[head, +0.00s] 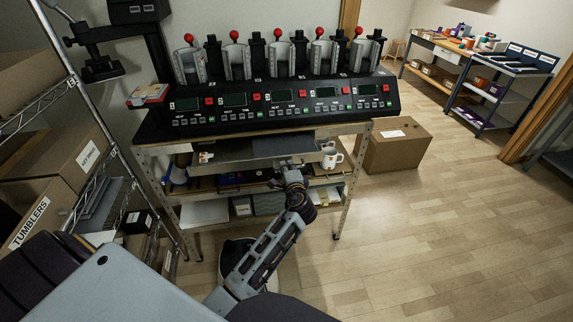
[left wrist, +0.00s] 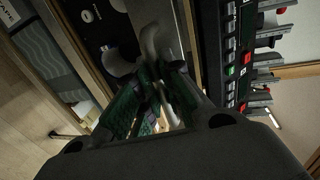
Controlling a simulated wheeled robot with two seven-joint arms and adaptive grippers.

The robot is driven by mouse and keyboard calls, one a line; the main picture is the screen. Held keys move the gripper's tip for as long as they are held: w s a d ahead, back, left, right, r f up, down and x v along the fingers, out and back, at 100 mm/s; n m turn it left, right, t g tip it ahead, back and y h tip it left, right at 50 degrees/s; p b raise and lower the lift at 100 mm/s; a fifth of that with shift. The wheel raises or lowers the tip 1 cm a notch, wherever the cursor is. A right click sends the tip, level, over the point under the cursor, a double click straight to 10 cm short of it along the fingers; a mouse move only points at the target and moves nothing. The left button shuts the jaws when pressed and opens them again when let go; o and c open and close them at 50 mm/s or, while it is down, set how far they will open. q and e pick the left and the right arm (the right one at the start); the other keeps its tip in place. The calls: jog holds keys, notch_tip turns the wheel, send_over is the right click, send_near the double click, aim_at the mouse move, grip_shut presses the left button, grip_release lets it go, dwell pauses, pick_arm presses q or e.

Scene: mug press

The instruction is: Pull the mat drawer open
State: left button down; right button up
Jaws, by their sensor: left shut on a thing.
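The mat drawer (head: 235,162) is a wide grey drawer under the press bench's top. Its front stands out from under the top, and a strip of its inside with a dark mat (head: 272,147) shows. My left gripper (head: 290,166) is at the right half of the drawer front, shut on the handle. In the left wrist view the green-lined fingers (left wrist: 163,88) close around the pale curved handle (left wrist: 150,45); the fingers hide part of it. My right gripper is in neither view.
The mug press (head: 280,100) with several red-knobbed stations stands on the bench. White mugs (head: 331,157) are at the drawer's right, on a shelf. A carton (head: 397,145) stands on the floor to the right. Shelving with boxes (head: 45,205) is close on the left.

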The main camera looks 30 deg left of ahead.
pick_arm(q)
jog(key=v, duration=0.2)
jog(key=f+v, duration=0.1)
jog(key=v, duration=0.2)
jog(key=shift+s+d, duration=0.15)
jog(key=shift+s, duration=0.1)
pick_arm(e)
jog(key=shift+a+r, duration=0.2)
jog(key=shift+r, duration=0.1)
pick_arm(q)
jog(key=c, duration=1.5)
grip_release()
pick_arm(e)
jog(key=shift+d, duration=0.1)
pick_arm(q)
jog(key=shift+v, duration=5.95)
